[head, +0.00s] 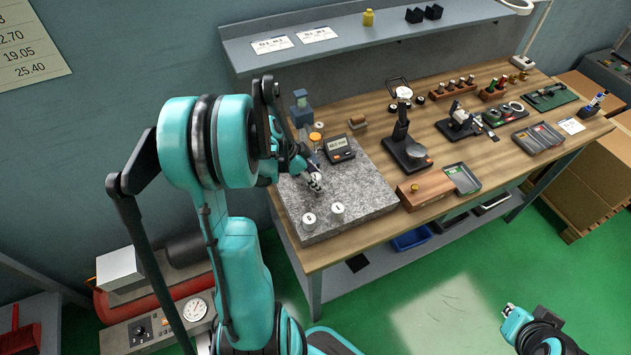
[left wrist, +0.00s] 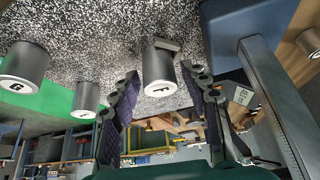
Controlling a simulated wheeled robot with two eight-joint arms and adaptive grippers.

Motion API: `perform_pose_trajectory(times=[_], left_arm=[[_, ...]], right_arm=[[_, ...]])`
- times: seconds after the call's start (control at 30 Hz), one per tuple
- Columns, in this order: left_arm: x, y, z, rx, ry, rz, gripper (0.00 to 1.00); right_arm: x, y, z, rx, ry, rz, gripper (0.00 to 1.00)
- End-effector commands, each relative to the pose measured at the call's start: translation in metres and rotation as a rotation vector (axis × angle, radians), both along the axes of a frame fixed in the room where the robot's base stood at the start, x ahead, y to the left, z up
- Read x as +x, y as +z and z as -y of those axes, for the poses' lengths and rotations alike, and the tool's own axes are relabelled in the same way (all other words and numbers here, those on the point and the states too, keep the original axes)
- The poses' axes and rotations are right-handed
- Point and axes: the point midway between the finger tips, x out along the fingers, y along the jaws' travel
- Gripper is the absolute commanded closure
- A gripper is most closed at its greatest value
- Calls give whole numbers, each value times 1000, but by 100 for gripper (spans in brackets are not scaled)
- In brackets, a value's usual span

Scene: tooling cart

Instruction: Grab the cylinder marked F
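The grey cylinder marked F (left wrist: 158,66) stands on the speckled granite plate (head: 359,187). In the left wrist view its white lettered top lies between the two fingers of my left gripper (left wrist: 160,76), with gaps on both sides. The gripper is open and not closed on it. In the head view my left gripper (head: 312,181) is low over the plate and partly hides this cylinder. Two other cylinders stand on the plate: one marked G (left wrist: 24,62) and one with an unclear mark (left wrist: 86,97). My right gripper (head: 508,309) is over the green floor, away from the bench.
A digital readout (head: 339,149) stands at the plate's back edge, with small bottles and a blue device (head: 301,112) behind the gripper. A black dial stand (head: 406,150) is right of the plate. The plate's front right area is clear.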

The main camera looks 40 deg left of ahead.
Motion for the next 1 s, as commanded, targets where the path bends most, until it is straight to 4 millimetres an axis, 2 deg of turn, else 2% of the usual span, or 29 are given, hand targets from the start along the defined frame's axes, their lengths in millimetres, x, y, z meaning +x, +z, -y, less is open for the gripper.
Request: perform_pose_trajectory(times=[0.03,0.13,0.53,0.67,0.83,1.0], left_arm=[[0,0,0,0,0,0,74],[0,0,0,0,0,0,100],[0,4,0,0,0,0,100],[0,16,0,-1,0,1,100],[-1,41,-1,0,0,0,100],[-31,36,-26,0,7,0,100]], right_arm=[[0,0,0,0,0,0,100],[0,0,0,0,0,0,100],[0,2,0,0,0,0,100],[0,6,0,0,0,0,100],[0,15,0,0,0,0,100],[0,15,0,0,0,0,100]])
